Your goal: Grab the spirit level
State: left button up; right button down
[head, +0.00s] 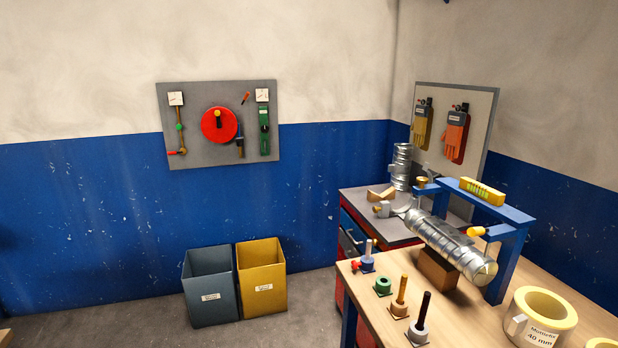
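A short yellow block with greenish stripes, which looks like the spirit level (482,191), lies on the top bar of a blue frame (513,216) on the workbench, right of centre in the head view. The frame stands over a silver spiral duct (450,245). Nothing is touching the yellow block from above. Neither of my grippers shows in this view.
The wooden workbench (467,317) holds several small stands with upright pegs (400,298) along its left side and a yellow tape roll (541,318) at the front right. A grey bin (209,286) and a yellow bin (261,279) stand on the floor by the blue wall.

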aim_at(485, 192)
jog(key=z, duration=0.05)
jog(key=k, duration=0.5)
jog(key=u, duration=0.9)
jog(key=i, duration=4.1)
jog(key=z, duration=4.4)
